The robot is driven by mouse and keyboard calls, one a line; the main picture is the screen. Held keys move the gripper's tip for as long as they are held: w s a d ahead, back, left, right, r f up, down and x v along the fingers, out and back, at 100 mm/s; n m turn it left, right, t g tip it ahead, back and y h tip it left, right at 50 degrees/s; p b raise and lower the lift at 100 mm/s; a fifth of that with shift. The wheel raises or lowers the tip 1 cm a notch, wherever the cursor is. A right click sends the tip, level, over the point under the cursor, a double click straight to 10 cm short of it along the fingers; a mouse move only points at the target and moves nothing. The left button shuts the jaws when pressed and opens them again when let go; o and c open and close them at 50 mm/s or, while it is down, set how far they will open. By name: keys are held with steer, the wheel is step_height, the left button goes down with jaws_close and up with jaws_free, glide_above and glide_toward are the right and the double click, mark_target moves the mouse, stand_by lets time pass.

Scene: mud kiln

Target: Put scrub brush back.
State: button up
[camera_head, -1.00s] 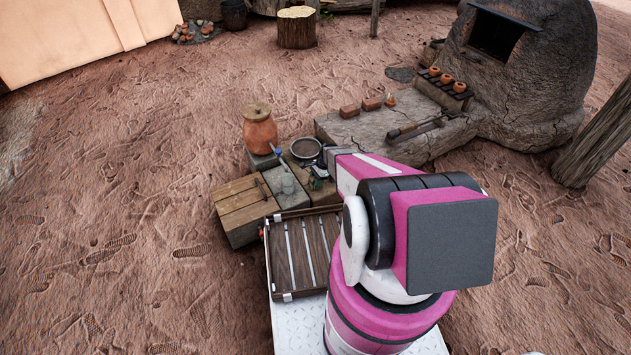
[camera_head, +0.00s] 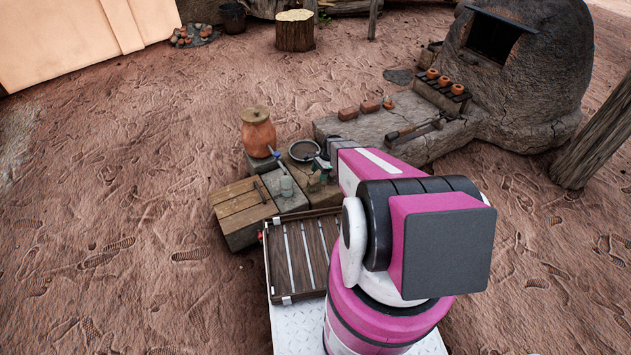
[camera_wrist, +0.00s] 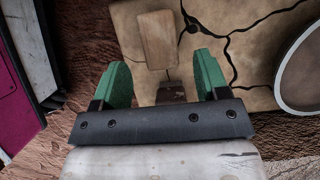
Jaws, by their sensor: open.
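My gripper (camera_wrist: 160,85) has green fingers that stand wide apart with nothing held between them. In the wrist view a pale wooden block with rounded corners (camera_wrist: 157,38), which looks like the scrub brush, lies on a cracked tan surface (camera_wrist: 225,25) just beyond the fingertips. It is apart from both fingers, and any bristles are hidden. In the head view my gripper (camera_head: 323,168) is small and partly covered by my arm, above the cracked block beside the round pan. The brush cannot be made out clearly there.
The round pan (camera_head: 304,150) is close to my gripper; its rim (camera_wrist: 283,75) shows at right in the wrist view. A slatted tray (camera_head: 275,255) lies nearer.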

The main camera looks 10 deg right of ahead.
steer(key=s+r+n+h, duration=0.1)
steer(key=s+r+n, duration=0.3)
steer(key=s+r, duration=0.3)
steer(key=s+a+r+n+t+h, duration=0.1)
steer(key=s+r+n, duration=0.4)
steer(key=r, duration=1)
steer(key=s+a+r+n+h, duration=0.1)
steer(key=s+r+n, duration=0.4)
steer(key=s+r, duration=0.5)
step_height(320, 180, up, 2)
steer(key=shift+a+h, duration=0.15)
steer(key=shift+h, duration=0.55)
